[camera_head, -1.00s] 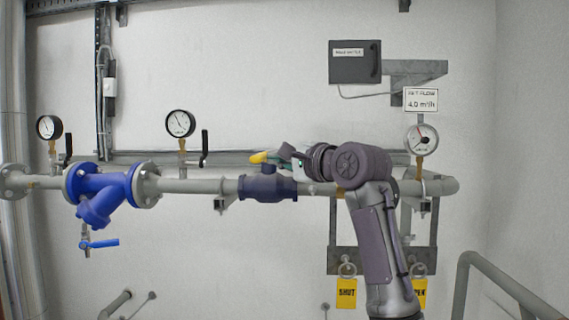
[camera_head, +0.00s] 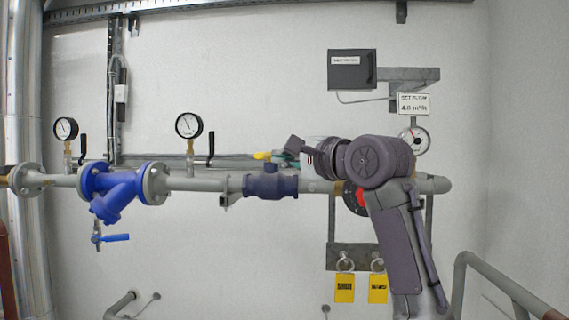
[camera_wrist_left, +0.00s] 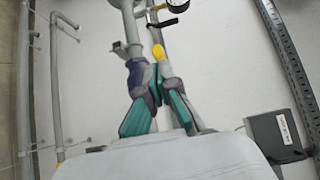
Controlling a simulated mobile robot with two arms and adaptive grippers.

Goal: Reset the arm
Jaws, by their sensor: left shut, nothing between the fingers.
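My left gripper (camera_head: 282,156) shows in the head view in front of the pipe, partly hidden by its own wrist. In the left wrist view its two teal-padded fingers (camera_wrist_left: 154,84) are shut with nothing between them. A dark blue valve (camera_head: 270,186) sits on the pipe just below the gripper. Its yellow handle (camera_head: 262,156) is by the fingertips; in the left wrist view the yellow handle (camera_wrist_left: 158,52) lies just beyond them. I cannot tell whether they touch. My right gripper is not in view.
A blue strainer (camera_head: 118,188) and two gauges (camera_head: 189,125) are on the pipe at left. A flow gauge (camera_head: 414,140) and grey box (camera_head: 352,69) are at right. Yellow tags (camera_head: 344,289) hang below my arm. A railing (camera_head: 500,285) stands at lower right.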

